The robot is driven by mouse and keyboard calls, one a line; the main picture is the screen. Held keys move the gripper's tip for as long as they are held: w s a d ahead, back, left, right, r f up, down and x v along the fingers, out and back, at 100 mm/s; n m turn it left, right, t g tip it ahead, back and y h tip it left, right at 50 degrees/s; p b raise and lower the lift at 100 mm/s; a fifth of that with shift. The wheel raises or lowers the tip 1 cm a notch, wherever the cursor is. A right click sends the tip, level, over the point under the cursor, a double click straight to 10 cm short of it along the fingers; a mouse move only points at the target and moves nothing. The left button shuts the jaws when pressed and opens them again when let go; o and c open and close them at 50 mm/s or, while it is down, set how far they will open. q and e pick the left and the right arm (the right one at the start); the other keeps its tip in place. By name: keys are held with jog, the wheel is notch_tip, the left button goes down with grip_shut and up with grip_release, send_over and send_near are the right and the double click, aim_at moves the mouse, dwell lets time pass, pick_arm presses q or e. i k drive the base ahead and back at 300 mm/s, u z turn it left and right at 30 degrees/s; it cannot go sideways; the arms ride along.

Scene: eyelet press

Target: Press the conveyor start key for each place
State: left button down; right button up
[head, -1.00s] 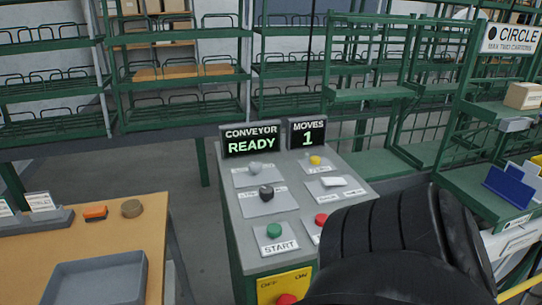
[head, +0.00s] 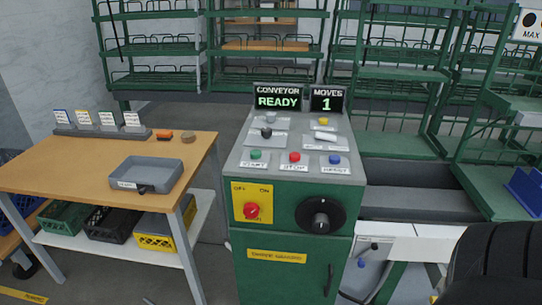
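The conveyor console (head: 292,179) stands in the middle of the head view. Its green start key (head: 256,155) sits at the front left of the sloped top, with a START label below it. A red stop key (head: 294,157) and a blue key (head: 335,159) are to its right. One display (head: 277,102) reads CONVEYOR READY, the other (head: 326,104) reads MOVES 1. Nothing touches the keys. A black part of my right arm shows at the lower right, but neither gripper is in view.
A wooden table (head: 60,178) with a grey tray (head: 146,174) stands to the left. A red switch (head: 251,210) and a black dial (head: 320,216) are on the console front. Green racks (head: 400,72) stand behind. Floor shows between table and console.

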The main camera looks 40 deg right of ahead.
aim_at(255, 154)
jog(key=z, duration=1.45)
jog(key=i, duration=0.2)
jog(key=z, duration=0.1)
